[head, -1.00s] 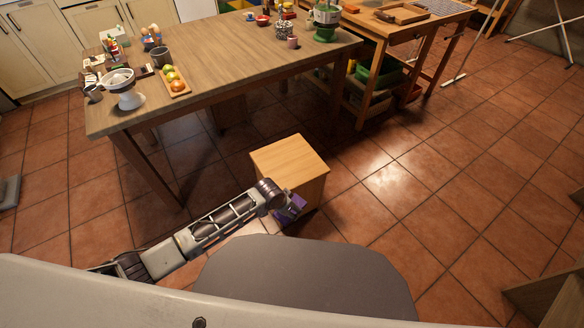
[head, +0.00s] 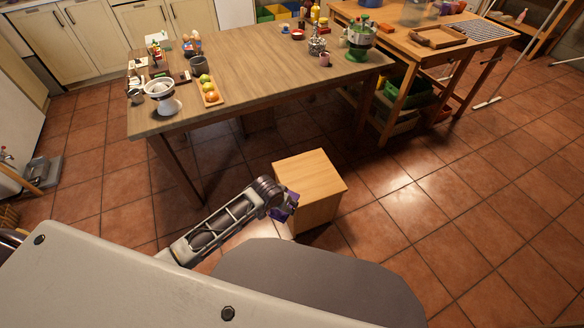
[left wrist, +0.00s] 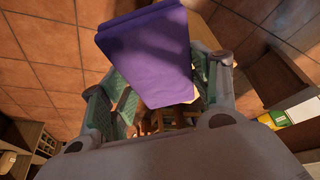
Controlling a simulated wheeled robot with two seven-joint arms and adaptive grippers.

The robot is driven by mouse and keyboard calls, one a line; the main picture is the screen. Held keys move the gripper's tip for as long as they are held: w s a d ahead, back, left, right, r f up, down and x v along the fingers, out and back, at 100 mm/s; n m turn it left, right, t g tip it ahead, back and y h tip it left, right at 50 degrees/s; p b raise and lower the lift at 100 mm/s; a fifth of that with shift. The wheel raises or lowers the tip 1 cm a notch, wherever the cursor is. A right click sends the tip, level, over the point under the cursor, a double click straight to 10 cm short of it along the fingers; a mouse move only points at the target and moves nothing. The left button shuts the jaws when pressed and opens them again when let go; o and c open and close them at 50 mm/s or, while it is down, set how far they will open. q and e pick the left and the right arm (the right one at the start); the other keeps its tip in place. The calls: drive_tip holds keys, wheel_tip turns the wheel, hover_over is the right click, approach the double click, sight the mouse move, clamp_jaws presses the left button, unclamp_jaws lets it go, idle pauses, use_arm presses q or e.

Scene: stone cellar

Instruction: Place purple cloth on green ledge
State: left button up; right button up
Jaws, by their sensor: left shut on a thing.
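The purple cloth (left wrist: 145,50) looks folded into a flat block. It sits between the green-padded fingers of my left gripper (left wrist: 168,92), which is shut on it. In the head view the cloth (head: 282,211) shows as a small purple patch at the end of my left arm, partly hidden by the gripper. The gripper is in front of a wooden box (head: 310,174) on the floor; whether it touches the box I cannot tell. I cannot make out a green ledge in either view. My right gripper is out of view.
A long wooden table (head: 255,60) stands behind the box, with a scale (head: 161,95), a fruit tray (head: 209,92) and several small items on it. A workbench (head: 402,32) adjoins it, with a green bin (head: 404,88) below. Tiled floor on the right is clear.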

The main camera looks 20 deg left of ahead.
use_arm(q)
drive_tip(key=a+r+n+y+p, duration=0.1)
drive_tip(key=a+r+n+p, duration=0.1)
drive_tip(key=a+r, duration=0.4)
drive_tip(key=shift+s+a+n+p, duration=0.15)
drive_tip(key=shift+s+n+p, duration=0.25)
drive_tip(key=shift+p, duration=0.3)
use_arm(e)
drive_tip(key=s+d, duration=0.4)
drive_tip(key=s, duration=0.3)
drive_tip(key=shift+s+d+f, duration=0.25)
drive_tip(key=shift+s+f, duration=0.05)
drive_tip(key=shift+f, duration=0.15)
use_arm(q)
drive_tip(key=shift+s+a, duration=0.1)
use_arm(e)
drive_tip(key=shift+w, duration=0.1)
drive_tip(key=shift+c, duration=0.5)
